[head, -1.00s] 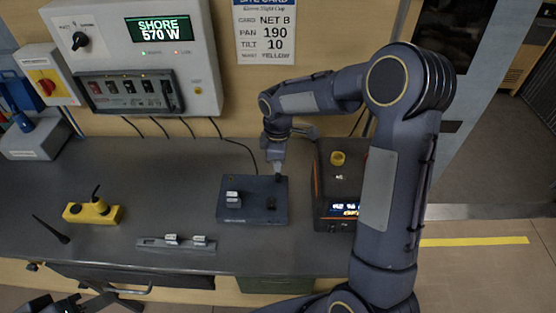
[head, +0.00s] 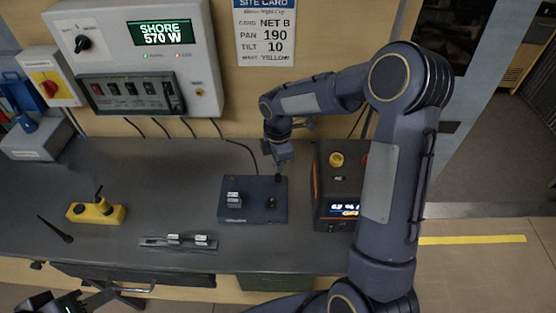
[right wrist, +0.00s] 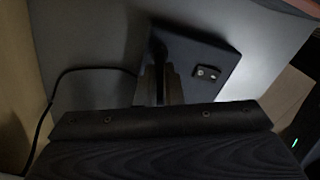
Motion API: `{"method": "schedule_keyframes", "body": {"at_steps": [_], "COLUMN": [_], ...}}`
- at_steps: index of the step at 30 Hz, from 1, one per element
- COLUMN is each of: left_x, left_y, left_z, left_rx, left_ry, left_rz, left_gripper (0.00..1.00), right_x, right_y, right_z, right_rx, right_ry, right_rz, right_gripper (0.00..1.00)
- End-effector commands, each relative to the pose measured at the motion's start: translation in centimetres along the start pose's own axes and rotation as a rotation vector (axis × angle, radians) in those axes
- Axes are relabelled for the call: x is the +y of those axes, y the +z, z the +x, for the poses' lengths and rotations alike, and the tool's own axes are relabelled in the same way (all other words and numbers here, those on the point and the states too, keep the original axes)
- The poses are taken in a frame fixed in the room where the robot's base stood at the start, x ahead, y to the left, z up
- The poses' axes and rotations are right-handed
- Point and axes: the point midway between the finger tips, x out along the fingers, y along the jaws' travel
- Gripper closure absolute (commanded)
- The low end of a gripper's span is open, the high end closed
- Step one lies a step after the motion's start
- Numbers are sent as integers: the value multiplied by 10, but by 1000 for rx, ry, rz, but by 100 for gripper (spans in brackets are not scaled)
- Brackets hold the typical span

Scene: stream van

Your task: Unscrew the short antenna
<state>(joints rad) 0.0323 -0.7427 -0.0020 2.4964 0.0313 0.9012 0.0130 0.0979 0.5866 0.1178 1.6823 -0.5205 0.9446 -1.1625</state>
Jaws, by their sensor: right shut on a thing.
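The short antenna (head: 278,176) is a dark stub at the back right of a dark blue box (head: 250,215) on the bench. My right gripper (head: 278,161) is above the box's back right, shut on the short antenna from above. In the right wrist view the narrow fingers (right wrist: 168,88) are together at the edge of the box (right wrist: 200,47), with a dark upright shape beside them. The fingers hide the grip, and I cannot tell whether the antenna is still seated in the box. My left gripper (head: 68,304) is at the bottom left, partly cut off, away from the box.
A black box with a lit display (head: 334,212) stands close on the right. A yellow device (head: 95,212) with a black stub and a loose long black antenna (head: 55,229) are at left. A grey rail with silver pieces (head: 178,243) lies in front. Bench space between is clear.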

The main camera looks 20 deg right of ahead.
Motion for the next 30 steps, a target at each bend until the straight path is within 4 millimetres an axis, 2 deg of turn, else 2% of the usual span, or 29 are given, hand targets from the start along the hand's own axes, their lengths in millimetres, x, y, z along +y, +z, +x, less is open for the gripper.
{"method": "schedule_keyframes", "body": {"at_steps": [6,17,30], "left_x": [2,2,7], "left_y": [-2,-2,-8], "left_z": [-3,-4,-15], "left_rx": [0,0,0], "left_ry": [0,0,0], "left_rz": [0,0,0], "left_gripper": [64,64,64], "right_x": [0,0,0], "right_y": [0,0,0], "right_z": [0,0,-1], "right_rx": [-1,0,0], "right_ry": [0,0,-2], "right_rz": [-91,-108,-378], "right_gripper": [100,100,100]}}
